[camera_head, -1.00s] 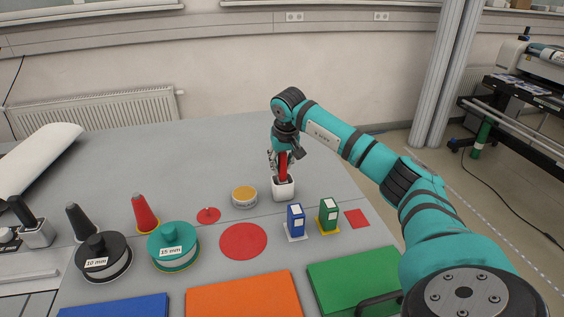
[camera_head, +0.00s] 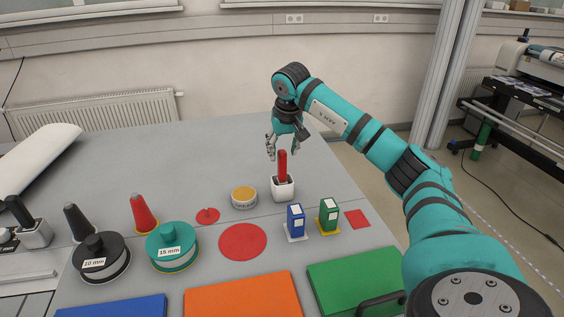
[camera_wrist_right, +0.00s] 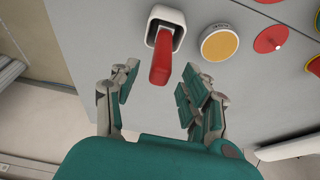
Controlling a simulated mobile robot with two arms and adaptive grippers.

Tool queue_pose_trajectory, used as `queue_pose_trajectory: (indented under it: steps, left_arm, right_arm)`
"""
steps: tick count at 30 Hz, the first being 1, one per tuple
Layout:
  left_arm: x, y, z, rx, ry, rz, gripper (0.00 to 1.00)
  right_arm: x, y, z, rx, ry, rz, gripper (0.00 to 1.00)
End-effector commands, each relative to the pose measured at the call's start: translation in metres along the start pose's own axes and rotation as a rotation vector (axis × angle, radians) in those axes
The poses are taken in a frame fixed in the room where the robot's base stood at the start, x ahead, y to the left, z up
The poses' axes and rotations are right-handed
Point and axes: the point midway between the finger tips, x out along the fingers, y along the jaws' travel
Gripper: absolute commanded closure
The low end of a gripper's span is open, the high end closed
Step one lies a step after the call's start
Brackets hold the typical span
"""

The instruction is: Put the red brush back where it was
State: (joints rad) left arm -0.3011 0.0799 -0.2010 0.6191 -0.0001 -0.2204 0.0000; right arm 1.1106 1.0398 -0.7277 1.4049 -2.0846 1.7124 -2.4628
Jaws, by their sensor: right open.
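The red brush (camera_head: 282,166) stands upright in a white holder (camera_head: 283,188) on the grey table, with its red handle up. Its lower end is hidden inside the holder. In the right wrist view the red brush (camera_wrist_right: 162,58) sits in the white holder (camera_wrist_right: 166,18), ahead of the fingers. My right gripper (camera_head: 284,154) is open and empty, above and behind the brush. In the right wrist view its fingers (camera_wrist_right: 155,95) are spread apart, clear of the handle. My left gripper is not in view.
A round tin with an orange top (camera_head: 244,197) stands left of the holder. Blue (camera_head: 296,220) and green (camera_head: 328,215) boxes stand in front. The table behind is mostly clear.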

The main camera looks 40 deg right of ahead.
Motion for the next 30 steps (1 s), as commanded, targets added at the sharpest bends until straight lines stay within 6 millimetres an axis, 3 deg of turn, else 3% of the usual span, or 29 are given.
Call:
queue_pose_trajectory:
  steps: [6,10,30]
  left_arm:
    - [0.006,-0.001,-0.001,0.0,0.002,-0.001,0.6]
    - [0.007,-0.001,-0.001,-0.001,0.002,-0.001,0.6]
    - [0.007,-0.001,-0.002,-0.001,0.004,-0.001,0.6]
  right_arm:
    - [-0.042,-0.001,-0.001,0.0,0.002,-0.001,0.54]
    - [-0.055,0.0,0.0,0.0,0.001,0.0,0.54]
    - [-0.06,0.0,0.0,0.0,-0.001,0.001,0.54]
